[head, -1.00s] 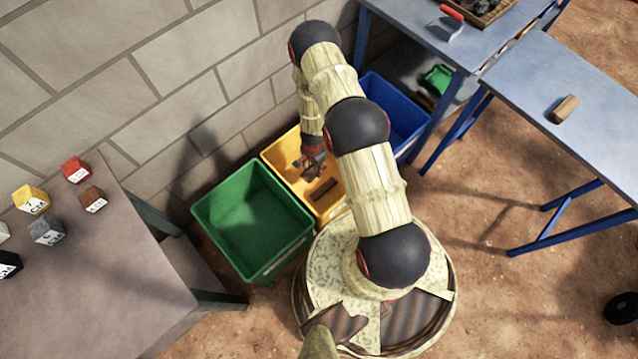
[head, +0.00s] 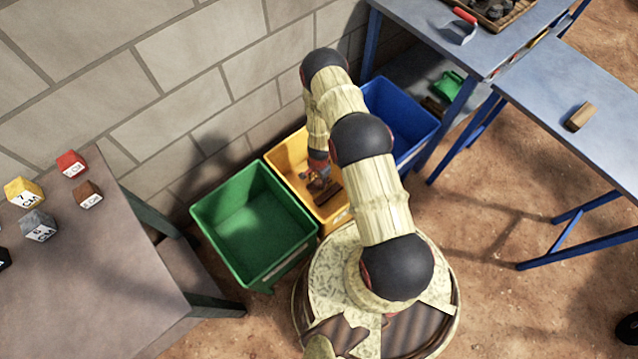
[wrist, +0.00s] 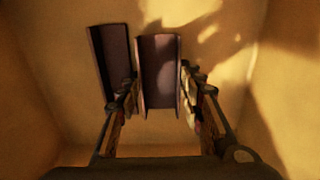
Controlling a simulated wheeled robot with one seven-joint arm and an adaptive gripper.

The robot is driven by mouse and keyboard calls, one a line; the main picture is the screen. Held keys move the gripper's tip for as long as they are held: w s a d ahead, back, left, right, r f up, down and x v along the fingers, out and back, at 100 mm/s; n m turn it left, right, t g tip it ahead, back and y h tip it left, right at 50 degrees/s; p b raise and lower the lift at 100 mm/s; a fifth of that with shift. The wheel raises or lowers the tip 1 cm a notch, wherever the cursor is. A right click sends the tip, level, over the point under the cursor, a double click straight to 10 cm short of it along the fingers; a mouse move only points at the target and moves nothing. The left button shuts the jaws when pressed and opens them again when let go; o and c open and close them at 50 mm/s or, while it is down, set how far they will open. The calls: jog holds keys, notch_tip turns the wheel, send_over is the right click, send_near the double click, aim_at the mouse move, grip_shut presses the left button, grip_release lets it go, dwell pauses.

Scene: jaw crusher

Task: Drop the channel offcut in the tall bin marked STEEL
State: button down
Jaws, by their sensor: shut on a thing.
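My gripper (head: 319,178) is down inside the yellow bin (head: 284,172), which stands between the green and blue bins. In the wrist view the fingers (wrist: 160,84) are shut on a dark brown channel offcut (wrist: 159,58), which extends forward from between them. A second dark channel piece (wrist: 108,55) lies to its left against the yellow interior. A dark piece (head: 330,196) also shows in the yellow bin in the head view; I cannot tell which of the two it is. No STEEL marking is legible on any bin.
An open green bin (head: 205,213) stands left, a blue bin (head: 420,140) right. A grey table (head: 100,285) with labelled blocks is at left. Blue tables (head: 550,85) stand at right, one with a small brown block (head: 580,117). A block wall is behind the bins.

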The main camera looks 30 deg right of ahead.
jog(key=shift+f, duration=0.3)
jog(key=shift+f, duration=0.2)
jog(key=c, duration=1.2)
grip_release()
jog(key=shift+r, duration=0.1)
